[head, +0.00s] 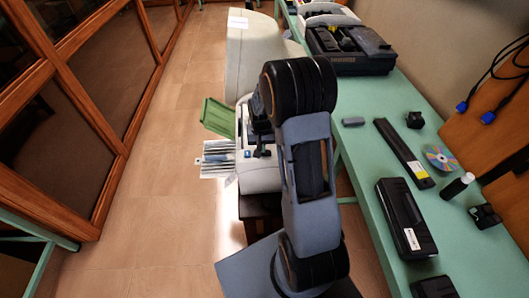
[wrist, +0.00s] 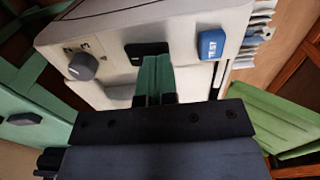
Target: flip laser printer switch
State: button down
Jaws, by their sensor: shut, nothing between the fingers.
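The laser printer (head: 262,178) is a pale boxy machine beside the green table in the head view, partly hidden behind my arm. In the wrist view its pale panel (wrist: 205,25) fills the upper middle. A black rocker-like switch (wrist: 147,49) sits in the panel, with a dark grey knob (wrist: 82,67) to its left and a blue TEST button (wrist: 211,44) to its right. My gripper (wrist: 157,60) is shut and empty. Its green fingertips overlap the lower edge of the black switch; whether they touch it I cannot tell. The switch's position is unclear.
A green flap (head: 219,117) and paper sheets (head: 217,160) stick out left of the printer. A large beige machine (head: 252,50) stands behind it. The green table (head: 372,165) at right holds a black bar, a disc and other small items. Floor at left is clear.

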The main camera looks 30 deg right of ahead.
jog(key=shift+f+b, duration=0.45)
jog(key=shift+f, duration=0.2)
jog(key=shift+r, duration=0.1)
jog(key=shift+r+p, duration=2.55)
jog(key=shift+r, duration=0.95)
jog(key=shift+s+f, duration=0.15)
jog(key=shift+s, duration=0.1)
jog(key=shift+s+a+f+n+g, duration=0.15)
jog(key=shift+s+g, duration=0.05)
jog(key=shift+s, duration=0.25)
jog(key=shift+s+a+f+n+g, duration=0.1)
jog(key=shift+s+n+g, duration=0.1)
jog(key=shift+s, duration=0.25)
jog(key=s+a+r+n+t, duration=0.2)
jog(key=s+a+r, duration=0.2)
jog(key=s+r, duration=0.3)
jog(key=s+a+r+n+t, duration=0.2)
jog(key=s+a+r, duration=0.3)
jog(key=r, duration=0.6)
jog(key=shift+s+r+t, duration=0.35)
jog(key=shift+s+t, duration=0.25)
jog(key=shift+s, duration=0.6)
